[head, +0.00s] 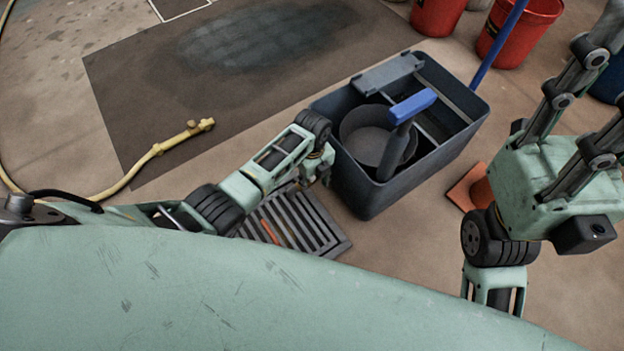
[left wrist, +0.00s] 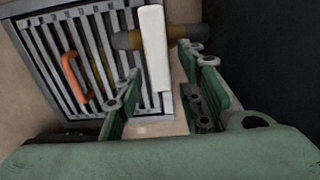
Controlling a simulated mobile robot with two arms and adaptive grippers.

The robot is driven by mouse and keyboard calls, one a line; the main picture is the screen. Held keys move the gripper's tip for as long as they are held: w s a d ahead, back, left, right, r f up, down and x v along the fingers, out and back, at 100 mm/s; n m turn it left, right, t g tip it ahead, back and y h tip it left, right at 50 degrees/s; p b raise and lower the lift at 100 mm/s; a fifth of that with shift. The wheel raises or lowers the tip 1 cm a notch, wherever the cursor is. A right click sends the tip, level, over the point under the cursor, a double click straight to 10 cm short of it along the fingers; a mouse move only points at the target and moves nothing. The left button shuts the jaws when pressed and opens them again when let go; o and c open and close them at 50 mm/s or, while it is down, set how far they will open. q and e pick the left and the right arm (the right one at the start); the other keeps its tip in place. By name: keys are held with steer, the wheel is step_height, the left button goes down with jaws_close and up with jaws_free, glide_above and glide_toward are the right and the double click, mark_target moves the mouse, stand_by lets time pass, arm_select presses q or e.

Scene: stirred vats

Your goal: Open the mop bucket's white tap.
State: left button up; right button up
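The dark grey mop bucket (head: 365,195) stands right of centre in the head view, with a blue-gripped wringer handle (head: 411,106). Its tap is hidden there behind my left arm. In the left wrist view the tap's white lever (left wrist: 154,48) runs roughly upright in the picture, across a dark and brass-coloured pipe (left wrist: 128,40). My left gripper (head: 322,168) is low beside the bucket's left side. Its fingers (left wrist: 160,77) are apart, with the lever seen between them; I cannot tell whether they touch it. My right gripper (head: 603,85) is raised at the right edge, its fingers spread, tips partly cut off.
A slatted floor grate (head: 318,228) with an orange handle (left wrist: 75,77) lies under my left gripper. Red buckets (head: 435,14) are behind. A yellow hose (head: 130,172) lies left.

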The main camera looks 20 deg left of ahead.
arm_select(q)
jaws_close()
stand_by(0.4)
